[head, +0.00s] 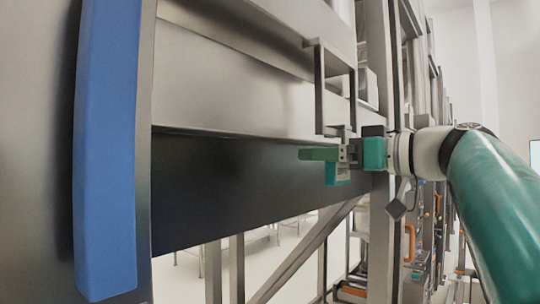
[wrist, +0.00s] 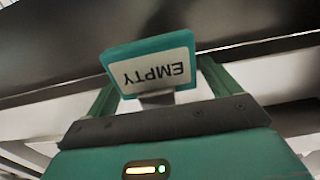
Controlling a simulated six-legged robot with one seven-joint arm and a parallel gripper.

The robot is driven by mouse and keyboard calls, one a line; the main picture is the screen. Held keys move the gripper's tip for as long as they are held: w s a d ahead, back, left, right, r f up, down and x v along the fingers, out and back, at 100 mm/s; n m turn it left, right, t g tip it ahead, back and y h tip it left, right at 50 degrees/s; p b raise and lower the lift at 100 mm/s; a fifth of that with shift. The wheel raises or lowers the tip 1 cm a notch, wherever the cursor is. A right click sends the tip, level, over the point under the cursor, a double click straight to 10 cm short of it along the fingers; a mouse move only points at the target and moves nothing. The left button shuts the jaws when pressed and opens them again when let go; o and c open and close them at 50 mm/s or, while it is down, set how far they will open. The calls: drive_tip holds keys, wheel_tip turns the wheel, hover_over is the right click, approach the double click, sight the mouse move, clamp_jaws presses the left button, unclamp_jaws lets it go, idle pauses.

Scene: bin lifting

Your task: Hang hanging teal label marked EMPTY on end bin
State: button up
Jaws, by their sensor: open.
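The teal label (wrist: 150,69) has a white face marked EMPTY, which reads upside down in the wrist view. In the head view the label (head: 338,174) sits low, just under my gripper (head: 312,154), near the right end of the grey metal bin (head: 235,85). In the wrist view one green finger of my gripper (wrist: 155,80) shows on each side of the label, with the jaws open. A grey piece shows below the label, in front of my gripper's palm. The label's upper attachment is hidden, so I cannot tell what bears it.
A dark rectangular metal frame (head: 320,95) stands out from the bin just above my gripper. A blue upright (head: 108,150) fills the left. A metal post (head: 380,235) stands close behind my wrist. Open floor shows below the bin.

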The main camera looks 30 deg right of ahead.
drive_tip(key=v, duration=1.3)
drive_tip(key=shift+s, duration=0.4)
drive_tip(key=shift+d, duration=0.1)
